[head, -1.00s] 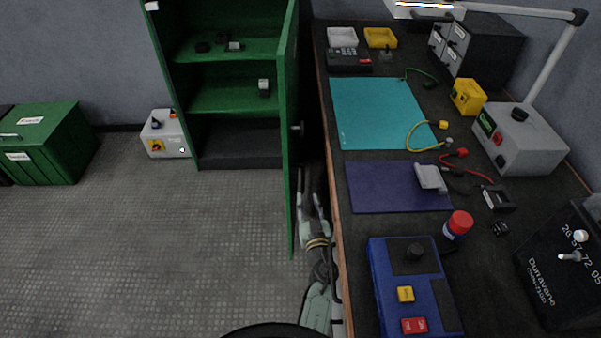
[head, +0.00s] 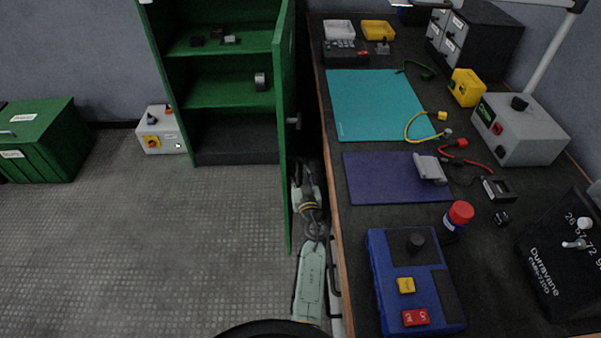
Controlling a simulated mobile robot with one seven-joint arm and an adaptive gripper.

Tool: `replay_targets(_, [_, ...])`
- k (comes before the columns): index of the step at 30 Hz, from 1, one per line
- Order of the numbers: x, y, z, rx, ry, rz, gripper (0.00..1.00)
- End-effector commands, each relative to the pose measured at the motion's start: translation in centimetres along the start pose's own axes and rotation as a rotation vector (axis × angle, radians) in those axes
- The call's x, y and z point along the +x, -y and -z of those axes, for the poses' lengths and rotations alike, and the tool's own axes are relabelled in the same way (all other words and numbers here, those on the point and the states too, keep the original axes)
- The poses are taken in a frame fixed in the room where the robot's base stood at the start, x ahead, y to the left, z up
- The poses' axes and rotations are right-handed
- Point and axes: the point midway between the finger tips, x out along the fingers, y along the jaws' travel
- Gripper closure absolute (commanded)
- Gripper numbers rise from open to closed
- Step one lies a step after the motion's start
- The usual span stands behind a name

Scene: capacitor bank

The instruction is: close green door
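The green door (head: 284,150) belongs to the green cabinet (head: 232,125) and stands wide open, seen almost edge-on. It juts from the cabinet's right side towards me. A grey handle (head: 294,123) sticks out from its right face. My pale green arm lies low in the narrow gap between the door and the workbench. My gripper (head: 311,172) seems to be the dark far end of that arm, to the right of the door and below the handle. Its fingers are too dark and small to make out, and I cannot tell whether it touches the door.
The workbench (head: 338,235) closes off the right side, with a blue control box (head: 391,290), mats and a grey instrument (head: 520,135) on it. A small grey box (head: 161,135) and a green chest (head: 48,140) stand on the left. The floor (head: 170,240) left of the door is clear.

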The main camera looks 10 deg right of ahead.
Motion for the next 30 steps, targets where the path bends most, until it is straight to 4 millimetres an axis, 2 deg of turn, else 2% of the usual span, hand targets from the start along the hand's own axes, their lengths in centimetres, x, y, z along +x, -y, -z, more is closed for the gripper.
replay_targets(2, [-0.02, -0.01, 0.00, 0.000, 0.000, 0.000, 0.78])
replay_targets(12, [-0.03, -0.02, -0.01, 0.000, 0.000, 0.000, 1.00])
replay_targets(30, [-0.04, -0.03, -0.02, 0.000, 0.000, 0.000, 1.00])
